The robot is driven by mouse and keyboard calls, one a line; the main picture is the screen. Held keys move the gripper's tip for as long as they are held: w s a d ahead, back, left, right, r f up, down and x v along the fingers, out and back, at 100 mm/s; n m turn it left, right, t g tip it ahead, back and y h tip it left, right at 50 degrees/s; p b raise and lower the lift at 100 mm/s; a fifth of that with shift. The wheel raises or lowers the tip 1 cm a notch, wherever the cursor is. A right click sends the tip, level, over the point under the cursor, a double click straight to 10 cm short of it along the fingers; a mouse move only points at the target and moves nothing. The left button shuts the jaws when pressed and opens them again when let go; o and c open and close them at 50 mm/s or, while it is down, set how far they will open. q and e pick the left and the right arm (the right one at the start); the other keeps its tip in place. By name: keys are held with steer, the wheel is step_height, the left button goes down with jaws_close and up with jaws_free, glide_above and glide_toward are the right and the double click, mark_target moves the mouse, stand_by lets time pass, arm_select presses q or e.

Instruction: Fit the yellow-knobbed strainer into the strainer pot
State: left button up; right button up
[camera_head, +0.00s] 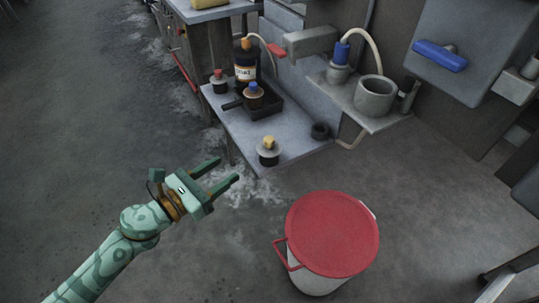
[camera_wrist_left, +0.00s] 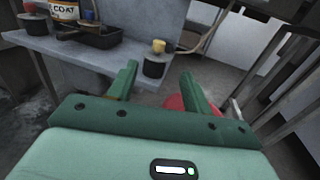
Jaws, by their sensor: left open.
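The yellow-knobbed strainer (camera_head: 268,155) stands upright on the low grey bench, near its front edge. It has a pale rim and a dark lower part. It also shows in the left wrist view (camera_wrist_left: 155,68), beyond and between the fingers. My left gripper (camera_head: 229,168) is open and empty, left of the strainer and apart from it. Its fingers also show in the wrist view (camera_wrist_left: 159,71). A grey round pot (camera_head: 374,98) stands on the raised shelf at right, and a small dark cup (camera_head: 320,131) sits on the bench. I cannot tell which is the strainer pot. My right gripper is not visible.
A red-knobbed piece (camera_head: 219,84) and a labelled dark bottle (camera_head: 246,67) stand behind. A blue-knobbed piece (camera_head: 254,97) is at the black tray (camera_head: 284,120). A red-lidded bucket (camera_head: 333,233) stands on the floor, right of my gripper. Floor at left is clear.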

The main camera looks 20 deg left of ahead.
mark_target(265, 142)
arm_select(q)
steer(key=x, duration=1.5)
steer(key=shift+w+f, duration=0.1)
steer(key=shift+w, duration=0.3)
steer(key=c, duration=1.1)
